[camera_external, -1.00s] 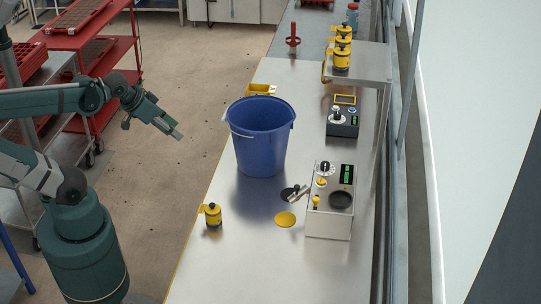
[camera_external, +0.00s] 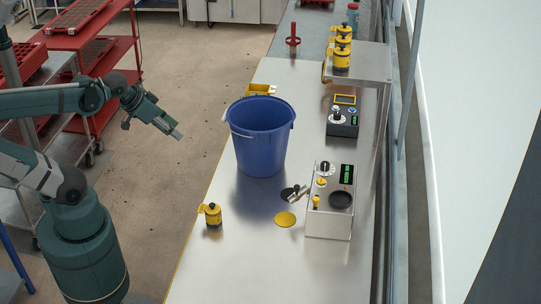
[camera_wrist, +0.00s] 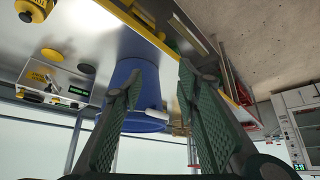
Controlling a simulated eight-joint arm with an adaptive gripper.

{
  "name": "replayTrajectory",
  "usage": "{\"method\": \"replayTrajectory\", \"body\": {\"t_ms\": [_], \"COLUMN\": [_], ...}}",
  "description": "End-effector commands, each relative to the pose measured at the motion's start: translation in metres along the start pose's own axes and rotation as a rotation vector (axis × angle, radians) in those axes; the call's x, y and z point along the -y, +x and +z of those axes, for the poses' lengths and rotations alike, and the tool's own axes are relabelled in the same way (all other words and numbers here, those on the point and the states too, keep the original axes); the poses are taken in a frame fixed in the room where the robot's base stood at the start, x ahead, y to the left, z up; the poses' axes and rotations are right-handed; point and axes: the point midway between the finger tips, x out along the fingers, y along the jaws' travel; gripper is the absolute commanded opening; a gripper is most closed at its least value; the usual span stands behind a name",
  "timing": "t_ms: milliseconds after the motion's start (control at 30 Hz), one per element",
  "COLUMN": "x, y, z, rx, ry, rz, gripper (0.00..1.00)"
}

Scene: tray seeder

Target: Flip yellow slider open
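A metal control box (camera_external: 330,222) stands on the right of the steel table, with small yellow parts (camera_external: 321,182) on its face, a dark dial, a black round cup and a green display. I cannot tell which yellow part is the slider, or its position. The box also shows at the left of the wrist view (camera_wrist: 58,82). My gripper (camera_external: 177,133) hangs in the air left of the table, well away from the box. In the wrist view its two green ribbed fingers (camera_wrist: 157,82) are spread apart with nothing held between them.
A blue bucket (camera_external: 260,140) stands mid-table between my gripper and the box. A second control box (camera_external: 343,122) stands farther back. The table's front is clear.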

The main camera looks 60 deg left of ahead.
Motion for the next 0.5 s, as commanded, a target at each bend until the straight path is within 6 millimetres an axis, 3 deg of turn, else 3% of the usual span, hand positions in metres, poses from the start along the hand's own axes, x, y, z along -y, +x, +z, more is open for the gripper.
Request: {"method": "replayTrajectory", "body": {"t_ms": [33, 233, 500], "x": [0.0, -0.003, -0.017], "y": [0.0, 0.0, 0.003], "z": [0.0, -0.003, -0.018], "rx": [0.0, 0.002, 0.013], "ry": [0.001, 0.03, 0.188], "rz": [0.0, 0.001, 0.004], "gripper": [0.24, 0.0, 0.0]}}
